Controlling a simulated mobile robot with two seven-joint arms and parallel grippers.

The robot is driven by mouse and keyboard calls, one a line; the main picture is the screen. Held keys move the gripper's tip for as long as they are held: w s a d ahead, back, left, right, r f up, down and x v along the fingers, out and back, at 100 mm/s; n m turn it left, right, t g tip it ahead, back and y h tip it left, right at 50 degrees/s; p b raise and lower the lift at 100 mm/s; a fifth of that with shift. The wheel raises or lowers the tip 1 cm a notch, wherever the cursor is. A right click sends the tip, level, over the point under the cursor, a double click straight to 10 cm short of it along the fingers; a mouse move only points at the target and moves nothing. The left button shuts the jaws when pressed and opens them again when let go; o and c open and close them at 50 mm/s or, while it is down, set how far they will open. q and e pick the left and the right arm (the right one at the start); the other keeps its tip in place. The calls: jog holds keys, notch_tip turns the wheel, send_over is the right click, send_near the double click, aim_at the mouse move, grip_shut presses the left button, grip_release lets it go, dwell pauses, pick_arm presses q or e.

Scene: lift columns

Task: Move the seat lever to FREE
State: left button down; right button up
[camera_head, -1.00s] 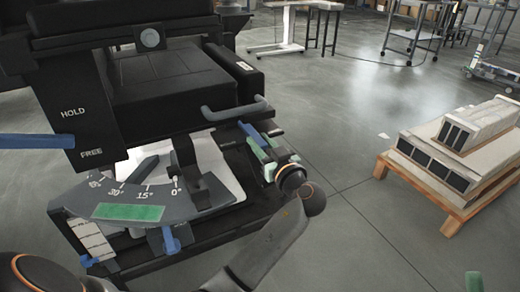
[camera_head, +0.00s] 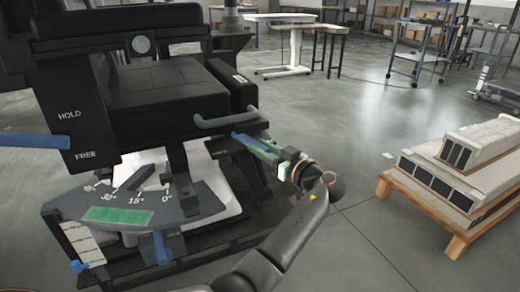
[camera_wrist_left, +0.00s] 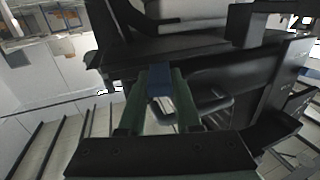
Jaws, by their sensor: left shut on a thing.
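A blue lever (camera_head: 243,137) sticks out below the seat's side, near the grey bent handle (camera_head: 226,117). My left gripper (camera_head: 264,149) has green fingers and is shut on this lever. In the left wrist view, the blue lever (camera_wrist_left: 160,82) shows between the two green fingers. Another blue lever (camera_head: 35,141) reaches in from the left edge, at a dark panel (camera_head: 75,100) marked HOLD above and FREE below. It lies between the two labels. I cannot tell which lever is the seat lever. My right gripper is not in view.
The black seat block (camera_head: 160,95) stands behind the levers. An angle scale (camera_head: 145,200) with a green patch is in front, with a blue knob (camera_head: 162,247) below it. A wooden pallet (camera_head: 455,245) with pale boxes stands right. The floor between is clear.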

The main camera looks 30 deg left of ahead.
pick_arm(q)
jog(key=shift+w+r+n+g, duration=0.1)
jog(key=shift+w+n+g, duration=0.4)
jog(key=shift+g, duration=0.2)
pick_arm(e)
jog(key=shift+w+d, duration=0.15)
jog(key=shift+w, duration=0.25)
pick_arm(q)
jog(key=c, duration=0.6)
grip_release()
jog(key=shift+d, duration=0.1)
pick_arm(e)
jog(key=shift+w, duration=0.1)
pick_arm(q)
jog(key=p+v, duration=0.1)
jog(key=v, duration=1.1)
jog(key=shift+d+f+p, duration=0.25)
jog(key=shift+d+p, duration=0.05)
jog(key=shift+p, duration=0.1)
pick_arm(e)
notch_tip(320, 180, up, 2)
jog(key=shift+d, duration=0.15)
